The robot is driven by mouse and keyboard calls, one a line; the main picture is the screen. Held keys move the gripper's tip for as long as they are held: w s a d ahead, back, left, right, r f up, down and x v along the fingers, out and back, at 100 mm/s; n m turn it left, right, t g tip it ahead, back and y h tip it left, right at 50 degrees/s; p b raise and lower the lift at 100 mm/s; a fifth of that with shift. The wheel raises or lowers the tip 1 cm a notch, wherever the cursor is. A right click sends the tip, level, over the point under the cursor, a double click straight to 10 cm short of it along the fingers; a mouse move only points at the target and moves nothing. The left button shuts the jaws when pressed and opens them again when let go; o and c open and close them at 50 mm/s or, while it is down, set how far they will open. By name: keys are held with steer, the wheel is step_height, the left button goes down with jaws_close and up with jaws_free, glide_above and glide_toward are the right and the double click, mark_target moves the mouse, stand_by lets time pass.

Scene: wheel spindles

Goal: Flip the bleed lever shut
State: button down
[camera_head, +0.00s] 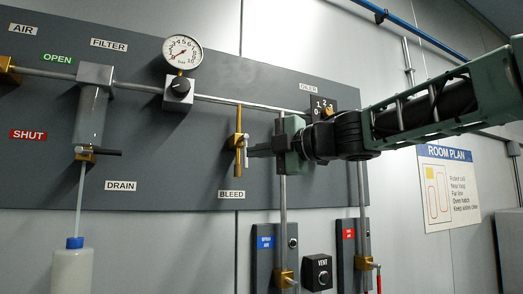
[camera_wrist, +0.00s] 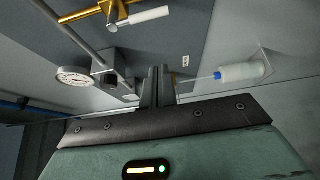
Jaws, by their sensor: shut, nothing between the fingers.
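The bleed valve (camera_head: 238,142) is a brass fitting below the horizontal pipe, above the BLEED label (camera_head: 231,194). Its short pale lever (camera_head: 246,155) hangs downward on the right side of the brass body. In the wrist view the brass fitting (camera_wrist: 109,12) is at the top, cut by the frame edge, and the white lever (camera_wrist: 150,15) points right. My gripper (camera_head: 252,151) comes in from the right, fingers shut and empty, with its tips close beside the lever; contact cannot be told in the head view. In the wrist view the shut fingers (camera_wrist: 158,75) appear below the lever.
The pressure gauge (camera_head: 182,52) and regulator (camera_head: 178,90) sit left of the valve. Further left hang the filter bowl (camera_head: 91,115), drain handle (camera_head: 104,152) and white bottle (camera_head: 72,272). A vertical pipe (camera_head: 283,215) and the oiler dial (camera_head: 323,106) are near my wrist.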

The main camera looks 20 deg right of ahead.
steer(key=w+p, duration=0.2)
steer(key=w, duration=0.5)
steer(key=shift+a, duration=0.2)
steer(key=shift+w+d+p, duration=0.1)
steer(key=shift+d+p, duration=0.05)
steer(key=shift+p, duration=0.35)
